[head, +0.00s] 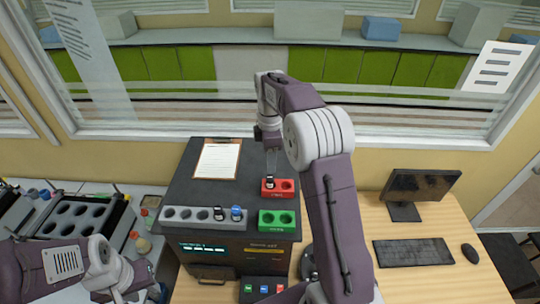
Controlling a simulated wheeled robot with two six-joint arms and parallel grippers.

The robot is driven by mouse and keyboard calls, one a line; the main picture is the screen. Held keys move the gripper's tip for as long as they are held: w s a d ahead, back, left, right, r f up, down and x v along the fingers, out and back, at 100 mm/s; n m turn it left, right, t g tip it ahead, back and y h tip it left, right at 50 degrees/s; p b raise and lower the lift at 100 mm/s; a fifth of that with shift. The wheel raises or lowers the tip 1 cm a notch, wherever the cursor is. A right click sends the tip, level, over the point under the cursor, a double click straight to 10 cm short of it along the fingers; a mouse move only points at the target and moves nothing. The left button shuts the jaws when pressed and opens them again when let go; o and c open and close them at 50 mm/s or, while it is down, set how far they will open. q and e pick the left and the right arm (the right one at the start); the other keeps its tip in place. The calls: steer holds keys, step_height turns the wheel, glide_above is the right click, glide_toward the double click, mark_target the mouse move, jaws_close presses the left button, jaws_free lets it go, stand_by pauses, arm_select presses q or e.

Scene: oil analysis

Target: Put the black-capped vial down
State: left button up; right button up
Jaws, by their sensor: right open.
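A black-capped vial (270,184) stands in the left hole of the red two-hole block (277,194) on top of the dark machine. My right gripper (271,170) points down directly above this vial, with its jaws open; whether the fingertips still touch the cap is too small to tell. Another dark-capped vial (219,213) and a blue-capped vial (236,213) stand at the right end of the grey rack (190,221). My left gripper (138,292) is low at the left, partly cut off by the bottom edge, and its fingers are not clear.
A green two-hole block (278,220) sits in front of the red one, its holes empty. A clipboard (217,159) lies behind the rack. A large grey rack (70,217) and bottles stand at left. A monitor (417,188) and keyboard (412,252) are at right.

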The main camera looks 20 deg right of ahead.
step_height(320, 180, up, 3)
steer(key=shift+r, duration=0.15)
steer(key=s+a+f+m, duration=0.1)
steer(key=s+f+m, duration=0.1)
steer(key=s, duration=0.1)
steer(key=s+a+f+m, duration=0.2)
steer(key=s+m, duration=0.1)
steer(key=s+a+f+m, duration=0.1)
steer(key=s+f+m, duration=0.2)
steer(key=shift+s+a+f+t, duration=0.1)
steer(key=shift+s+a+t, duration=0.05)
steer(key=shift+t, duration=0.15)
steer(key=s+a+f+m, duration=0.1)
steer(key=s+f+m, duration=0.1)
steer(key=s, duration=0.3)
steer(key=s+f+m, duration=0.3)
steer(key=s+m, duration=0.2)
steer(key=s, duration=0.1)
steer(key=shift+s+a+f+t, duration=0.2)
steer(key=shift+a+f+t, duration=0.05)
steer(key=shift+a+t, duration=0.1)
